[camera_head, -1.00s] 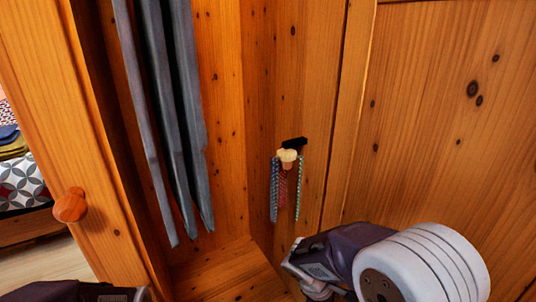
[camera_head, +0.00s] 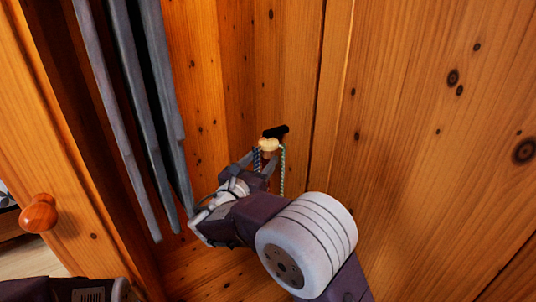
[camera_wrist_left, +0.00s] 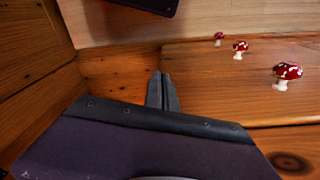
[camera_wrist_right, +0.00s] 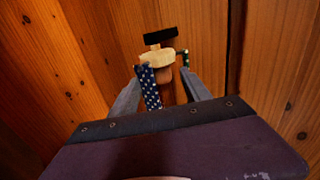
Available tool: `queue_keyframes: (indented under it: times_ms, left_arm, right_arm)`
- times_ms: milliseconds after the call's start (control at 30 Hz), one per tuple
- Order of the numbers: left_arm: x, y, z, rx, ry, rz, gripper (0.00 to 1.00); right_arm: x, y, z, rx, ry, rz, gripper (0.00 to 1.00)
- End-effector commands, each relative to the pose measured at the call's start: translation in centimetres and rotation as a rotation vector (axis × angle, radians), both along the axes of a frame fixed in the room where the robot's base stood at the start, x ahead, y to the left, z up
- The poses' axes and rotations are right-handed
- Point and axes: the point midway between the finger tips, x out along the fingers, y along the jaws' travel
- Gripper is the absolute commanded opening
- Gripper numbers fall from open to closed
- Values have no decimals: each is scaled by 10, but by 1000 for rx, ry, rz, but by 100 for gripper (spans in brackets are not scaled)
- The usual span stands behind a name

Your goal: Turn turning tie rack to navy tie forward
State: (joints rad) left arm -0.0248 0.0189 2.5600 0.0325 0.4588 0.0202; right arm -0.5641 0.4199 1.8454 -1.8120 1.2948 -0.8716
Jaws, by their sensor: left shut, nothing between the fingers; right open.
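The tie rack is a pale round wooden hub (camera_head: 268,145) on a black bracket (camera_head: 275,131) on the wardrobe's inner wall. In the right wrist view, a dark blue tie with white dots (camera_wrist_right: 151,88) hangs at the hub's near left. A reddish-brown strip (camera_wrist_right: 167,92) shows beside it, and a green tie (camera_head: 282,170) hangs at the right. My right gripper (camera_wrist_right: 160,78) is open just below the hub, its fingers on either side of the dotted tie; contact is unclear. It hides the ties' lower parts in the head view. My left gripper (camera_wrist_left: 162,76) is shut and empty, away from the rack.
A wardrobe door with a round wooden knob (camera_head: 38,213) stands at the left. Plank walls close in behind the rack. Several red-and-white mushroom figures (camera_wrist_left: 287,76) stand on wood in the left wrist view.

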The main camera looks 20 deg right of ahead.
Motion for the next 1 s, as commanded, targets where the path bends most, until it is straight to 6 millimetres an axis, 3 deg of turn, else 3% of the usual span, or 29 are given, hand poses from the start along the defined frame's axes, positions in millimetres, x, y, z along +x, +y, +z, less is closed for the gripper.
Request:
queue_keyframes:
  times_ms: [100, 300, 600, 667, 800, 1000]
  left_arm:
    - [0, 0, -12, 0, 0, 0, 0]
    - [0, 0, -18, 0, 0, 0, 0]
    - [0, 0, -18, 0, 0, 0, 0]
    - [0, 0, -18, 0, 0, 0, 0]
    - [0, 0, -18, 0, 0, 0, 0]
    - [0, 0, -20, 0, 0, 0, 0]
  right_arm:
    - [21, -17, -4, 2, -1, -5, 56]
    - [43, -33, -2, 1, 0, -3, 56]
    - [47, -35, -1, 1, 2, 0, 56]
    - [47, -35, -1, 1, 2, 0, 42]
    - [47, -35, -1, 1, 2, 0, 3]
    - [46, -36, -1, 2, 0, 7, 0]
